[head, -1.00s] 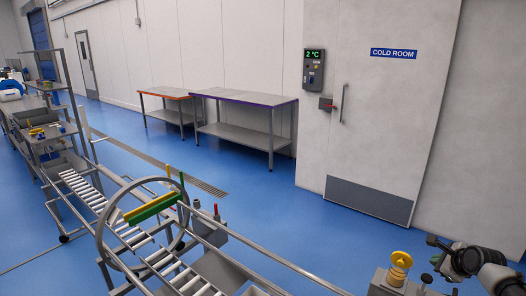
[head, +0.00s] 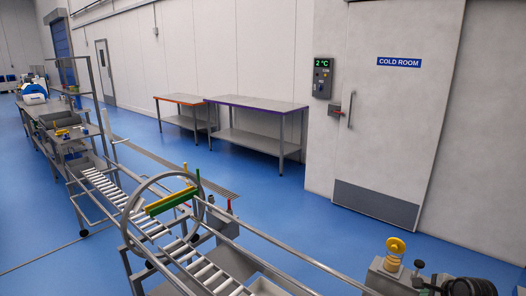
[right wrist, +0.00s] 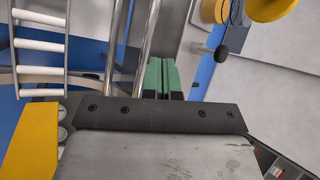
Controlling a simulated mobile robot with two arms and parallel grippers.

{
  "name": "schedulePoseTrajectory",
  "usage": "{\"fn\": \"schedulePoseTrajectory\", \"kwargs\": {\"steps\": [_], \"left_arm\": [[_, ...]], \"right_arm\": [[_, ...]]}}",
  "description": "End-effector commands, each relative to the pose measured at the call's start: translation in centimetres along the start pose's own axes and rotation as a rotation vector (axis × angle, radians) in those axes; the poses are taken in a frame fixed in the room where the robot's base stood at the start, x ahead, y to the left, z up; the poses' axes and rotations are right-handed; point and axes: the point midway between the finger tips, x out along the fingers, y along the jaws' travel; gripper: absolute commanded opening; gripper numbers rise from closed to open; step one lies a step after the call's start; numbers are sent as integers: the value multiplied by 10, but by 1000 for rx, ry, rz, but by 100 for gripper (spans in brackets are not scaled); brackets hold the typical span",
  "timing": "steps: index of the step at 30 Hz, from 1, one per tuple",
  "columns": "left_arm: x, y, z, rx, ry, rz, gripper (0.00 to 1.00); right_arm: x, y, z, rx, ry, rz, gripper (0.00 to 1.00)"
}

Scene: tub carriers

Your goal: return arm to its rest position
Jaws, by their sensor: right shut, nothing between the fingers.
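My right gripper shows in the right wrist view with its green fingers (right wrist: 160,76) pressed together and nothing between them. It hangs beside the metal rails of the roller conveyor. The fingers are hidden there. My left arm and gripper are not in view.
A roller conveyor (head: 110,190) with side rails runs from the left to the bottom centre, with a round metal hoop (head: 133,243) around it. Two steel tables (head: 255,103) stand by the wall. A cold room door (head: 400,130) is at the right. The blue floor between is clear.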

Motion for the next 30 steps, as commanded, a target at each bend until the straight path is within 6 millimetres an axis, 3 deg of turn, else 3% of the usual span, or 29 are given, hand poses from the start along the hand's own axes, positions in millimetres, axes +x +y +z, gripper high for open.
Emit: {"fn": "schedulePoseTrajectory", "kwargs": {"steps": [7,11,15,18,22,30], "left_arm": [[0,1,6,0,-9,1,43],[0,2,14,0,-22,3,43],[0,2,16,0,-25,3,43],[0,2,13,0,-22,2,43],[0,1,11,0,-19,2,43],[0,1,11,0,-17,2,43]], "right_arm": [[20,88,49,-362,-54,131,0],[20,163,88,-679,-120,212,0],[-7,254,130,-1109,-211,269,0],[-39,301,148,-1382,-253,279,0],[-81,336,156,-1641,-264,288,0],[-143,363,150,-1918,-235,333,0]]}}
